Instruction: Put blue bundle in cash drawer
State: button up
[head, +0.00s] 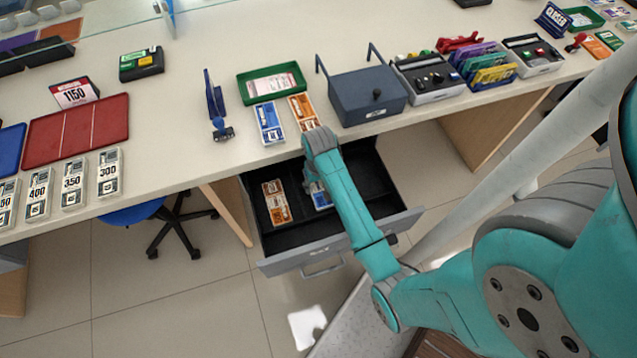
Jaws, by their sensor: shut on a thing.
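The cash drawer (325,247) is pulled open below the counter, with a dark inside. My gripper (314,187) reaches down into the drawer, mostly hidden behind my arm. It is shut on a blue bundle (322,199), low inside the drawer; I cannot tell whether the bundle touches the floor. An orange bundle (276,203) lies in the drawer to its left. Another blue bundle (268,123) lies on the counter, beside an orange bundle (303,112).
A green tray (243,88) and a dark blue box (367,97) stand on the counter behind the drawer. A blue upright stand (215,105) is to the left. The drawer's right part looks empty. A blue chair (135,213) is at left under the counter.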

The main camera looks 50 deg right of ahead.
aim_at(318, 186)
jog(key=shift+f, duration=0.35)
jog(key=o, duration=1.4)
jog(key=shift+r, duration=3.7)
jog(key=shift+f, duration=0.1)
